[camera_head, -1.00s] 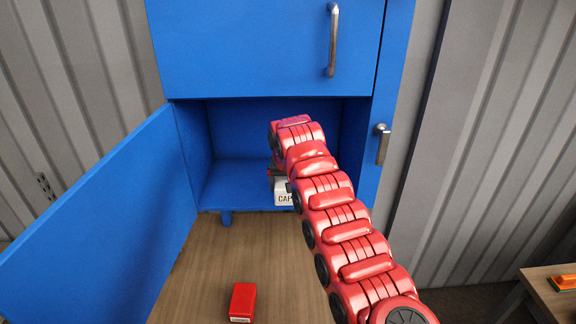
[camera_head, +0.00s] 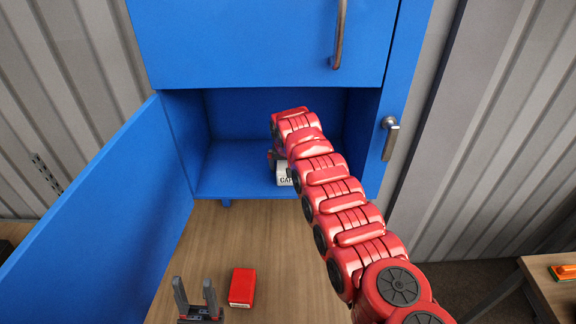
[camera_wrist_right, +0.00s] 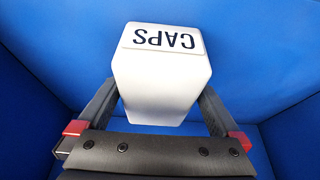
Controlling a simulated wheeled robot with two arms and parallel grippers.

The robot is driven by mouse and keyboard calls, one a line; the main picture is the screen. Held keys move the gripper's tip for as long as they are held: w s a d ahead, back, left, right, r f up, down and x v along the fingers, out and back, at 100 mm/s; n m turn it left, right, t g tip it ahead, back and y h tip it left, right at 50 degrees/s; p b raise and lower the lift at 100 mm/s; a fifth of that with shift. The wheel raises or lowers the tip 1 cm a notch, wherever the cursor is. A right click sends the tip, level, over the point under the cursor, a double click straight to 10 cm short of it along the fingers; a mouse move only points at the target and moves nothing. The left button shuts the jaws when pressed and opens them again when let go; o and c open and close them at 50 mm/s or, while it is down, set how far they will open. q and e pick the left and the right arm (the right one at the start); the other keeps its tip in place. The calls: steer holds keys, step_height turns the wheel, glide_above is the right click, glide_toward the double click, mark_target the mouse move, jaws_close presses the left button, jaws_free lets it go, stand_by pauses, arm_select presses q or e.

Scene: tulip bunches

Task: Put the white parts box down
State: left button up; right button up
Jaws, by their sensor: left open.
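The white parts box (camera_head: 284,176), marked CAPS, is inside the open compartment of the blue cabinet, near the front of its floor (camera_head: 235,183). My right arm partly covers it in the head view. In the right wrist view the box (camera_wrist_right: 162,75) sits between the two fingers of my right gripper (camera_wrist_right: 160,95), which press on its sides. Whether its underside touches the compartment floor cannot be told. My left gripper (camera_head: 196,292) is open and empty above the wooden tabletop, left of a red box.
The red box (camera_head: 242,288) lies on the wooden tabletop (camera_head: 255,240). The blue cabinet door (camera_head: 100,210) stands open on the left. A closed blue door (camera_head: 260,45) is above the compartment. A side table (camera_head: 550,290) with an orange object is at the right.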

mark_target(287, 165)
steer(key=shift+s+r, duration=0.25)
steer(key=shift+w+r+b, duration=0.1)
steer(key=shift+b, duration=0.3)
steer(key=shift+r, duration=0.35)
steer(key=s+r+b, duration=0.2)
steer(key=r+b, duration=0.1)
steer(key=shift+s+r, duration=0.15)
steer(key=shift+s, duration=0.1)
steer(key=shift+s+b, duration=0.3)
steer(key=shift+b, duration=0.1)
steer(key=shift+s+b, duration=0.55)
steer(key=shift+s, duration=0.3)
steer(key=s+p, duration=0.1)
steer(key=p, duration=0.1)
steer(key=s+p, duration=0.2)
steer(key=p, duration=0.1)
steer(key=shift+s+r+p, duration=0.1)
steer(key=shift+r+p, duration=0.2)
steer(key=shift+r, duration=0.05)
steer(key=shift+s+f, duration=0.15)
steer(key=shift+s, duration=1.35)
steer(key=shift+s+f, duration=0.1)
steer(key=shift+s, duration=1.35)
